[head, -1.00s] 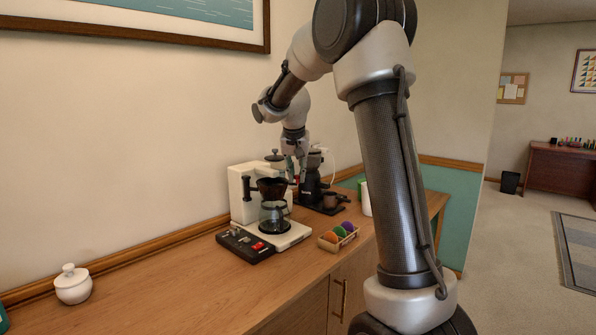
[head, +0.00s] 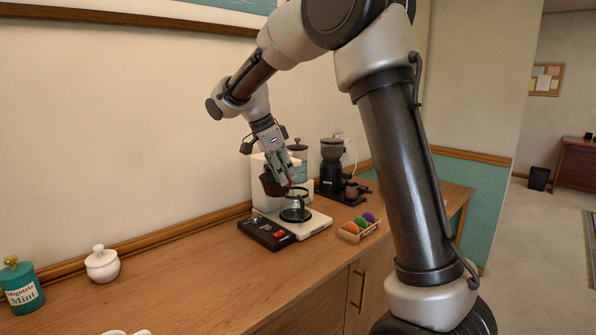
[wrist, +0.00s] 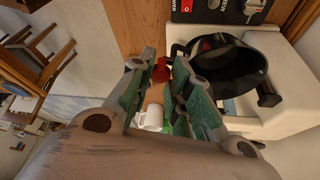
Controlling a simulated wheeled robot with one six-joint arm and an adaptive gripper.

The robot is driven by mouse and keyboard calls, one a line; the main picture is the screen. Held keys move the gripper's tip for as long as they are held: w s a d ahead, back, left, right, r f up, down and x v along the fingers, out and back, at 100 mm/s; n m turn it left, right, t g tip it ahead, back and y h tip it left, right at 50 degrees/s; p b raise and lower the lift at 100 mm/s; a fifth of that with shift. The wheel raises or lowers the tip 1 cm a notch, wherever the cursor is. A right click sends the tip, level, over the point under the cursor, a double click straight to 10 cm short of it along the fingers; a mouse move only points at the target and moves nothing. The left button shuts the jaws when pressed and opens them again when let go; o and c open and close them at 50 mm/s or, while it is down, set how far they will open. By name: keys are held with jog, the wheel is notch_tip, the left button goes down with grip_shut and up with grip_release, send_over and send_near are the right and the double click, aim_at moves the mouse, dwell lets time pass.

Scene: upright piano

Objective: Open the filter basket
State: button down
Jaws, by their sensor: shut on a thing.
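The white coffee maker (head: 318,221) stands on the wooden counter, with its glass carafe (head: 296,213) on its base. The dark brown filter basket (head: 270,186) hangs to the left of the spot above the carafe, swung out from the machine. In the wrist view the basket (wrist: 232,68) is an open black cup at upper right. My gripper (head: 287,181) is at the basket's right side.
A black panel with a red switch (head: 270,233) sits before the coffee maker. A crate of coloured balls (head: 358,230) and a black grinder (head: 333,170) stand to the right. A white lidded pot (head: 102,265) and teal tin (head: 20,286) stand left. Counter between is clear.

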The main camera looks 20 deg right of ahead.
jog(key=shift+w+a+r+m+g, duration=0.1)
jog(key=shift+w+a+m+g, duration=0.15)
jog(key=shift+a+m, duration=0.55)
jog(key=shift+w+a+f+m+g, duration=0.15)
jog(key=shift+a+m, duration=0.3)
jog(key=shift+a, duration=0.6)
jog(key=shift+w+a+r+m+g, duration=0.15)
jog(key=shift+w+a+m+g, duration=0.15)
jog(key=shift+a+m, duration=0.5)
jog(key=shift+a, duration=0.2)
jog(key=c, duration=1.3)
grip_release()
jog(key=v, duration=1.2)
jog(key=shift+d, duration=0.2)
